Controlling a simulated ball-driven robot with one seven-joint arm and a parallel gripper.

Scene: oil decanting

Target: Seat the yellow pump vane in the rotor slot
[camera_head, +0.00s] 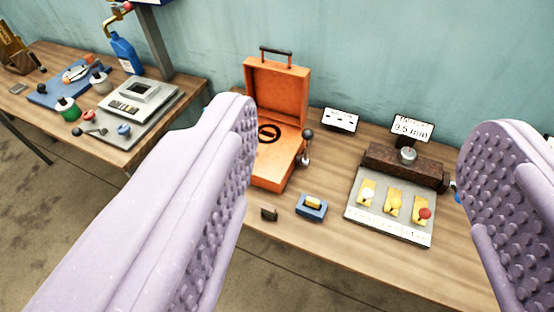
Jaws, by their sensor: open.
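A small yellow block (313,202), which looks like the pump vane, lies in a blue holder (312,212) on the workbench. Several flat yellow pieces (393,202) lie on a grey plate (390,222) to the right; one bears a white knob and one a red knob. A black round part with a slot (269,133), perhaps the rotor, is in the open orange case (277,85). My gripper (359,125) is open and empty, its lilac padded fingers wide apart in the foreground. The left finger covers part of the case's left side.
A rusty bar (402,166) with a metal knob lies behind the grey plate. A ball-topped lever (306,147) stands at the case's right side. A small dark block (269,214) sits near the front edge. Another bench (115,150) with tools stands left.

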